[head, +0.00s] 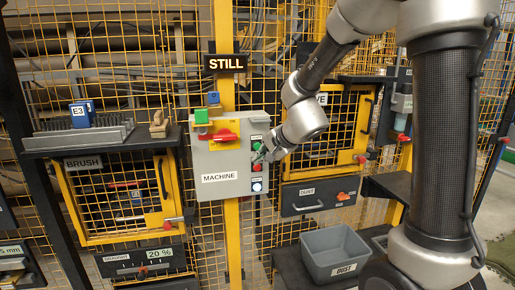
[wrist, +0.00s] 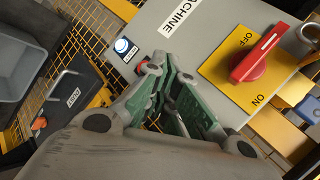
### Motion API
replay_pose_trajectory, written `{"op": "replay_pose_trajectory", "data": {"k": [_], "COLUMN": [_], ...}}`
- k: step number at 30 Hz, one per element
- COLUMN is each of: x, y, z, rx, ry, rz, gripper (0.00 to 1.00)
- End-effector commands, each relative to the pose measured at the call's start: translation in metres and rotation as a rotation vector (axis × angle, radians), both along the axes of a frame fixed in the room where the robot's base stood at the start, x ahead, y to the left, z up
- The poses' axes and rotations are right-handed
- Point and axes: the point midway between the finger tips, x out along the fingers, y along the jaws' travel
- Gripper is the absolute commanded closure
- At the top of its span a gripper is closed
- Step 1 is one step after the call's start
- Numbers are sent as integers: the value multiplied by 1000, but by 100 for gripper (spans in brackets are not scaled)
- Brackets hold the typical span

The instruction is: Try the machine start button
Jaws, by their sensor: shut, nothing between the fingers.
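The grey machine box (head: 220,183), labelled MACHINE, hangs on a yellow post. A column of buttons runs down its right side: a green button (head: 256,146) on top, a red button (head: 257,168) below, and a blue-lit white button (head: 257,186) at the bottom. The button labels are too small to read. My gripper (head: 262,158) is shut and empty at this column, near the green and red buttons; I cannot tell whether it touches one. In the wrist view the shut fingers (wrist: 165,65) cover part of the panel, and the white button (wrist: 123,47) shows beside them.
A red rotary switch (wrist: 258,60) sits on a yellow OFF/ON plate. A lit sign (head: 225,63) reads STILL. A brush cabinet (head: 120,195) stands left, a dust cabinet (head: 318,195) right. A grey dust bin (head: 335,255) stands below right.

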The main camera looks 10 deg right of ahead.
Motion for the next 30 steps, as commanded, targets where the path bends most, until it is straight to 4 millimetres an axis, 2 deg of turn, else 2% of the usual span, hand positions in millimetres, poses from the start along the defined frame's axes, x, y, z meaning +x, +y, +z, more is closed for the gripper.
{"op": "replay_pose_trajectory", "data": {"k": [6,12,30], "x": [30,46,50], "y": [0,0,0], "z": [-1,0,0], "rx": [-1,0,0], "ry": [1,0,0], "rz": [1,1,0], "gripper": [100,100,100]}}
